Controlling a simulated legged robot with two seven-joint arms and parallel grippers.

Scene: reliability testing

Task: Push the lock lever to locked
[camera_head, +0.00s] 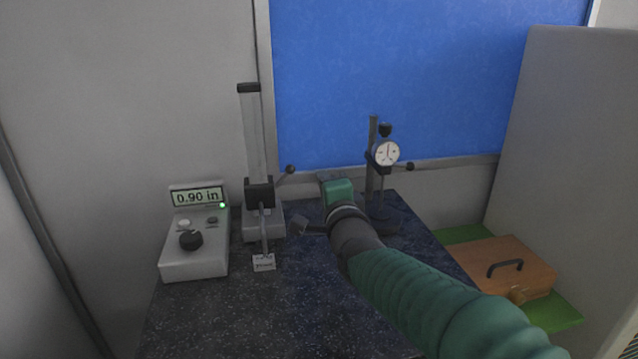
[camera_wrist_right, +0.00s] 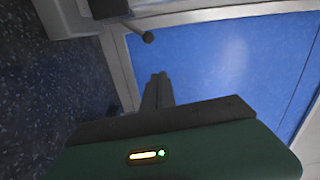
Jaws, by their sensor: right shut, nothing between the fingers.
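A height gauge stands on the dark speckled table, with a grey column (camera_head: 251,130) and a black slider block (camera_head: 259,192). A thin lever with a dark ball knob (camera_head: 290,168) sticks out from the slider's right side, tilted upward. The lever's knob also shows in the right wrist view (camera_wrist_right: 148,37), beyond the fingers. My right gripper (camera_head: 298,228) is shut and empty, below the lever and right of the gauge's scriber arm, apart from the knob. Its closed fingers show in the wrist view (camera_wrist_right: 158,86). My left gripper is not in view.
A grey readout box (camera_head: 195,245) showing 0.90 in stands left of the gauge. A dial indicator (camera_head: 386,152) on a stand with its own ball knob stands behind my right arm. A wooden case (camera_head: 500,268) lies at the right. The front of the table (camera_head: 260,315) is clear.

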